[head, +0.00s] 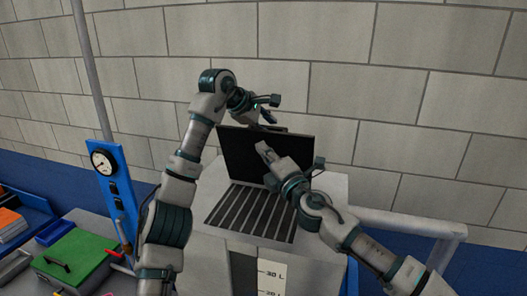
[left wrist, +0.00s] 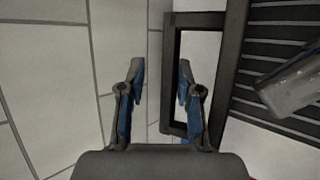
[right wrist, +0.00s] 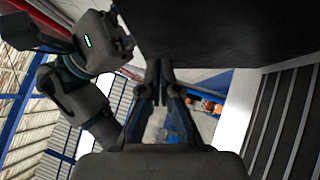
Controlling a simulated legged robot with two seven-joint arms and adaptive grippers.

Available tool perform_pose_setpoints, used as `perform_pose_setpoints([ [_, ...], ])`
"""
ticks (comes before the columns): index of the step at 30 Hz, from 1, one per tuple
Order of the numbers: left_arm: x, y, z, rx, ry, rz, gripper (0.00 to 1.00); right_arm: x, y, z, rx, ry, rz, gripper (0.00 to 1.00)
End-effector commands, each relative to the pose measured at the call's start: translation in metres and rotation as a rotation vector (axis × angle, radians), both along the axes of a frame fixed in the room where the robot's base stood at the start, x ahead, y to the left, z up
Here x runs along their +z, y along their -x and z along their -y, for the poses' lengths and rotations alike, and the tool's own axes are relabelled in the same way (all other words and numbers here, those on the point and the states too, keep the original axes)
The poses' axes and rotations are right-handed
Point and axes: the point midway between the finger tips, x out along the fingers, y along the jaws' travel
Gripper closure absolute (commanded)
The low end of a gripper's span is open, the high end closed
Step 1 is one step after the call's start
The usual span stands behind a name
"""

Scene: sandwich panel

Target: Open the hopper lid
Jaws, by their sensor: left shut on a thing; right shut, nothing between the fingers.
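The hopper lid (head: 240,152) is a black panel standing raised at the back of the hopper (head: 325,190), with the slatted grate (head: 240,212) uncovered in front. My left gripper (head: 270,110) is at the lid's top edge, shut on the dark frame-shaped lid handle (left wrist: 168,75). In the left wrist view its fingers (left wrist: 160,80) stand either side of a handle bar. My right gripper (head: 263,149) is shut and empty in front of the lid's inner face. In the right wrist view its closed fingertips (right wrist: 159,68) are close to the dark lid (right wrist: 215,35); contact is unclear.
A blue post with a gauge (head: 103,162) stands left of the hopper. A green box (head: 75,255) and trays are at lower left. A grey rail (head: 410,222) runs at right. A block wall (head: 420,90) is behind.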

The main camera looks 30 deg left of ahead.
Motion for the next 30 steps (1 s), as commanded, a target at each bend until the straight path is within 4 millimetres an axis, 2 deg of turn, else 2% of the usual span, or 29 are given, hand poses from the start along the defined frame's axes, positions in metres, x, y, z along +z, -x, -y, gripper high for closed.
perform_pose_setpoints([
  [1, -0.006, -0.005, -0.003, 0.016, 0.0, 0.001, 1.0, -0.001, 0.0, 0.0, 0.0, 0.0, 0.0, 1.0],
  [12, -0.006, -0.005, -0.003, 0.016, 0.0, 0.001, 1.0, 0.007, -0.018, -0.004, -0.003, -0.001, -0.001, 1.0],
  [20, -0.005, -0.005, -0.001, 0.014, -0.001, 0.001, 1.0, 0.009, -0.021, -0.002, -0.009, -0.004, 0.001, 1.0],
  [21, -0.005, -0.006, -0.001, 0.014, -0.001, 0.002, 0.76, 0.009, -0.021, -0.002, -0.01, -0.004, 0.001, 1.0],
  [30, -0.005, -0.003, 0.001, 0.005, -0.001, -0.003, 0.76, 0.01, -0.022, 0.0, -0.016, -0.006, 0.0, 1.0],
])
